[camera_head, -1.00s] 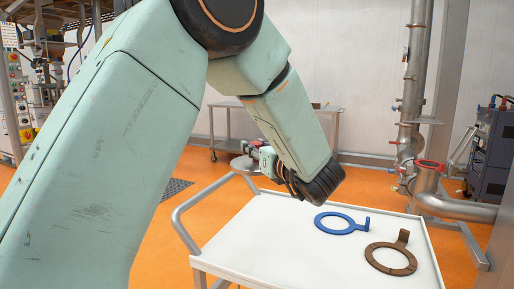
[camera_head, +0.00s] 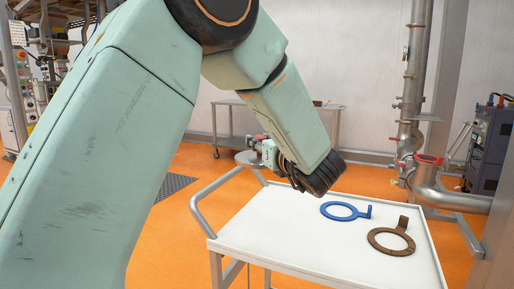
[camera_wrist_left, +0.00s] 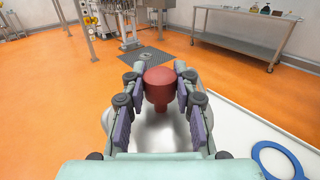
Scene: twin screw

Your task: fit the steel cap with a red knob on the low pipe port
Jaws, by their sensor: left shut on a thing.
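My left gripper (camera_head: 268,152) is shut on the red knob (camera_wrist_left: 160,82) of the steel cap. In the wrist view the knob stands between the fingers, with the shiny steel cap (camera_wrist_left: 158,133) under it. In the head view the cap (camera_head: 248,160) shows as a grey disc at the gripper, near the far left corner of the white cart. The pipe port (camera_head: 429,160), with a red rim, is low on the steel pipework at the right, well apart from the cap. My right gripper is not in view.
The white cart (camera_head: 290,235) carries a blue ring (camera_head: 345,211) and a brown ring (camera_head: 391,241), each with a tab. A steel table (camera_head: 235,103) stands at the back wall. A dark blue machine (camera_head: 490,150) is at the far right. Orange floor lies open between.

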